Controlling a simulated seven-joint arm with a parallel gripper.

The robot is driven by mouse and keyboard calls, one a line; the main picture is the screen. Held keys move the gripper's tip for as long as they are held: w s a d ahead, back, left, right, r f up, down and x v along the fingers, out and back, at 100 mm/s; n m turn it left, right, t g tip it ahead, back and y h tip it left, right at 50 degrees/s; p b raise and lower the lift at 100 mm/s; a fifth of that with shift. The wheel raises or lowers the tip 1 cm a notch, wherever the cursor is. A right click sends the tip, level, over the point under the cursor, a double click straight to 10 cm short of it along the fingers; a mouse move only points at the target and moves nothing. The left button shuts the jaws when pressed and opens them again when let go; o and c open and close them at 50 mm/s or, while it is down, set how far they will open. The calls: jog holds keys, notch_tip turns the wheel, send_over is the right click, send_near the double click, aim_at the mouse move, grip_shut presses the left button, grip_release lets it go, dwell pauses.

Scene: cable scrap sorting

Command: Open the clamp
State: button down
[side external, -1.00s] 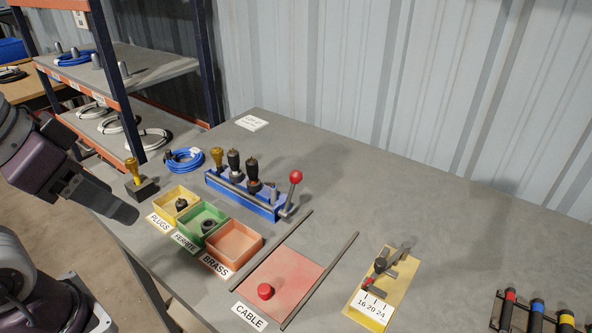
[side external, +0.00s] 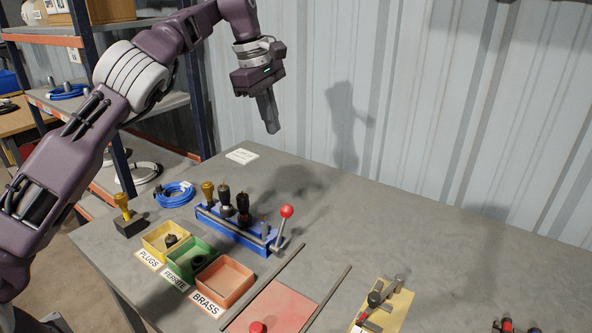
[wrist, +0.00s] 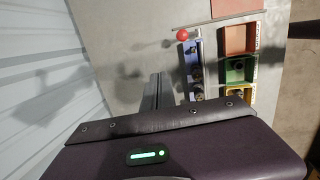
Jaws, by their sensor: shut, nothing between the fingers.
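The clamp is a blue block (side external: 236,236) with a grey bar along its front and a lever with a red ball (side external: 287,211) at its right end. The lever stands up, leaning slightly right. Several cable ends, one with a yellow top and others dark, stand upright in the block. In the wrist view the block (wrist: 188,48) and red ball (wrist: 183,35) lie ahead of the fingers. My gripper (side external: 272,130) is shut and empty, pointing down high above the table behind the clamp, touching nothing. Whether the bar grips the cable ends is unclear.
Yellow, green and orange bins (side external: 224,284) stand in front of the clamp. A blue cable coil (side external: 174,194) and a yellow-topped stamp (side external: 124,215) are to its left. A red mat (side external: 275,310) lies to the right.

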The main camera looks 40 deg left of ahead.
jog(key=d+f+g+y, duration=0.1)
jog(key=d+f, duration=0.2)
jog(key=f, duration=0.2)
jog(key=d+f+g, duration=0.1)
jog(key=d+f, duration=0.2)
jog(key=f, duration=0.2)
send_over(282, 225)
jog(key=s, duration=0.4)
notch_tip(282, 225, down, 7)
jog(key=shift+s+f, duration=0.5)
